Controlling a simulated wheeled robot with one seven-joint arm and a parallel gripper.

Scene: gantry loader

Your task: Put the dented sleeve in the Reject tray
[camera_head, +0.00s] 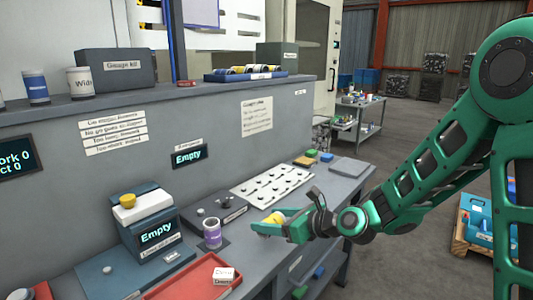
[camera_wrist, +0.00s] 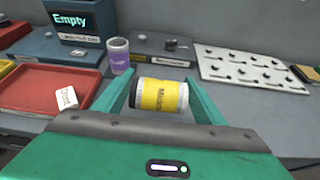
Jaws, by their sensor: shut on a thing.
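My gripper (camera_head: 268,225) is shut on a yellow-banded sleeve (camera_wrist: 162,96), which lies sideways between the two fingers in the wrist view. The yellow sleeve also shows in the head view (camera_head: 274,217), partly hidden by the fingers, above the bench. I cannot make out a dent on it. A red tray (camera_head: 170,291) lies at the front left of the bench, left of my gripper. It also shows in the wrist view (camera_wrist: 28,100). A white card stands at its right edge; its print is only partly readable, and I cannot read "Reject".
A purple-banded sleeve (camera_head: 212,233) stands upright between the red tray and my gripper. Behind it are a dark block (camera_head: 214,210) and a device reading "Empty" (camera_head: 146,222) with a yellow top. A white plate with several knobs (camera_head: 272,182) lies farther back. A grey wall backs the bench.

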